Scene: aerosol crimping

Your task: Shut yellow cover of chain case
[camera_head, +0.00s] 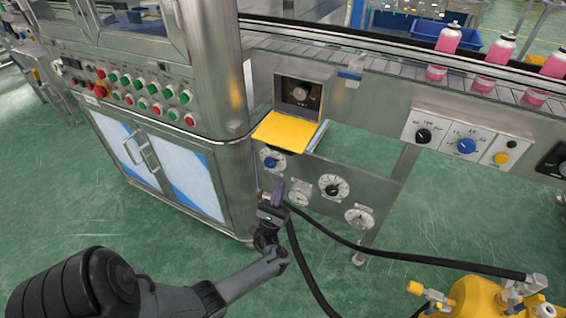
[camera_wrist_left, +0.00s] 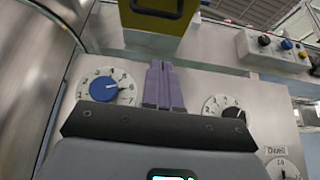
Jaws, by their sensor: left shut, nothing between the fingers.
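The yellow cover (camera_head: 287,131) hangs open, sticking out like a flap below the opening of a steel case (camera_head: 318,77) with a dark knob inside. In the left wrist view the cover (camera_wrist_left: 150,22) is at the top, olive-yellow in shade, with a black handle-like part on it. My left gripper (camera_head: 278,193) is below the cover and apart from it, in front of the dial panel. Its purple fingers (camera_wrist_left: 164,82) are shut together and empty, pointing up toward the cover's underside. My right gripper is not in view.
A blue-knob dial (camera_head: 270,160) and several other dials sit on the panel around my gripper. A steel cabinet with buttons (camera_head: 145,97) stands to the left. A conveyor with pink cans (camera_head: 491,64) runs behind. Black hoses (camera_head: 400,258) lead to a yellow machine at lower right.

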